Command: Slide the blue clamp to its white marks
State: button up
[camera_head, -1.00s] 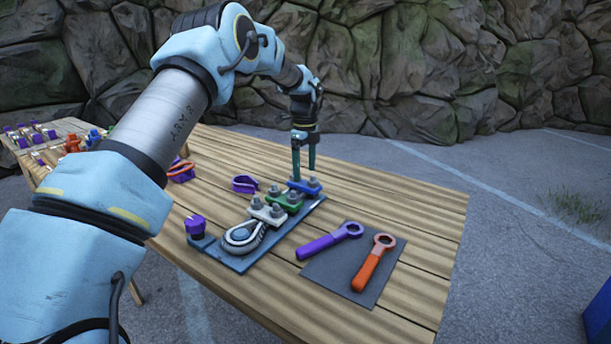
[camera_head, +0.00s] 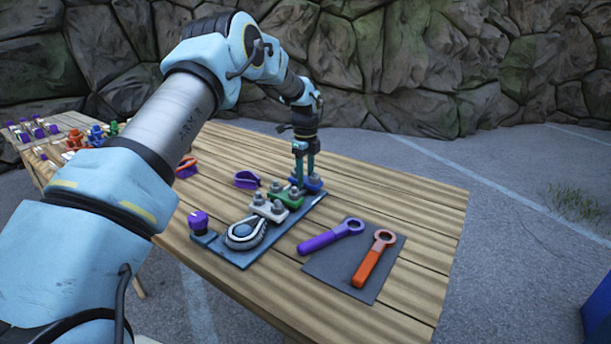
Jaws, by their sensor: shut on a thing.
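The blue clamp (camera_head: 313,183) sits at the far end of the blue-grey base plate (camera_head: 262,238), just beyond the green clamp (camera_head: 287,197). My gripper (camera_head: 304,179) points down at it with its dark green fingers shut on it. Nearer along the same plate are a white-grey clamp (camera_head: 268,208) and a rounded thimble with a cable loop (camera_head: 245,233).
A purple wrench (camera_head: 330,237) and an orange wrench (camera_head: 373,260) lie on a dark mat (camera_head: 341,276) to the right. A purple piece (camera_head: 247,179) lies left of the clamps, and a purple knob (camera_head: 198,221) stands at the plate's near end. The table's far right is clear.

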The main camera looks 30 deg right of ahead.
grip_shut()
dwell(0.3)
